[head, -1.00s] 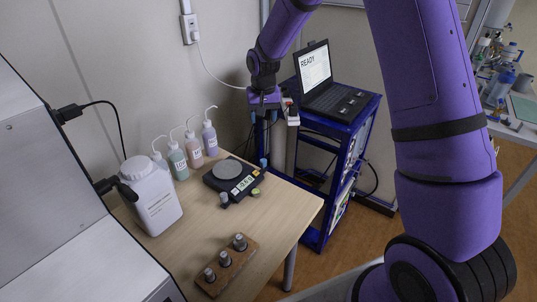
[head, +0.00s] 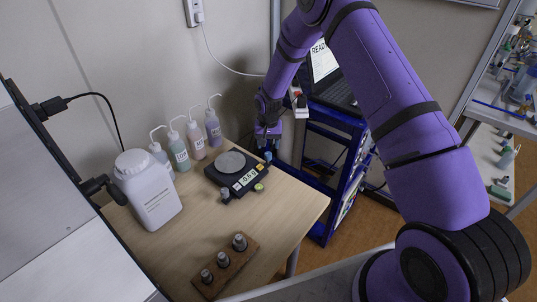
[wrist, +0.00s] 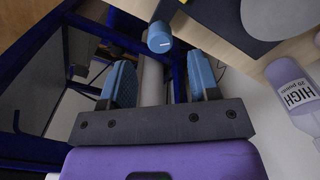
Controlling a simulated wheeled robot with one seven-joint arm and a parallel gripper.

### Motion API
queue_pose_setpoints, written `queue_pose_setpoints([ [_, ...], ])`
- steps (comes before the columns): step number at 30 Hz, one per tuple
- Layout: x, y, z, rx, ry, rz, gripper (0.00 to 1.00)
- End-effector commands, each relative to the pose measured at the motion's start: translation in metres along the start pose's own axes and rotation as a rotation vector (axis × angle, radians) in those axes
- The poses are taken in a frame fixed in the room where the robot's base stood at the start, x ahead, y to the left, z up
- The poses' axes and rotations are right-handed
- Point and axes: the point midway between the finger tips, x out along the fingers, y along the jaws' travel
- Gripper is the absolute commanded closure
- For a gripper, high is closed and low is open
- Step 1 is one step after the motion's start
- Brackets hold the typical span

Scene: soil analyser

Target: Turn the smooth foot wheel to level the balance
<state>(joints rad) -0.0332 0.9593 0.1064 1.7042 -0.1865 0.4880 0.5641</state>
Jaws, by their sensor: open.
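The dark balance (head: 215,175) with a round grey pan (head: 232,162) stands on the wooden table. Three foot wheels show at its edges: a blue one (head: 267,156) at the far right, a yellow-green one (head: 259,187) at the front right, and a grey one (head: 225,194) at the front left. I cannot tell from their surfaces which is smooth. My gripper (head: 267,145) is low beside the blue wheel. In the wrist view my gripper (wrist: 159,78) is open and empty, with the blue wheel (wrist: 159,37), marked by a white line, just beyond and between its fingertips.
Several wash bottles (head: 179,152) and a white jug (head: 148,190) stand left of the balance. A wooden block (head: 228,265) holds three grey weights at the front. A blue cart (head: 345,190) with a laptop (head: 340,88) stands behind, right of my gripper.

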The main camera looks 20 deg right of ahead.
Motion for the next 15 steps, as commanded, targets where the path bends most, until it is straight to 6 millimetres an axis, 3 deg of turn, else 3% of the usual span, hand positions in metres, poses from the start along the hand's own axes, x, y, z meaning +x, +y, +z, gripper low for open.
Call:
queue_pose_setpoints([
  [6, 0.037, 0.000, 0.001, 0.000, -0.002, 0.001, 0.44],
  [15, 0.057, 0.000, 0.000, 0.000, 0.000, 0.000, 0.44],
])
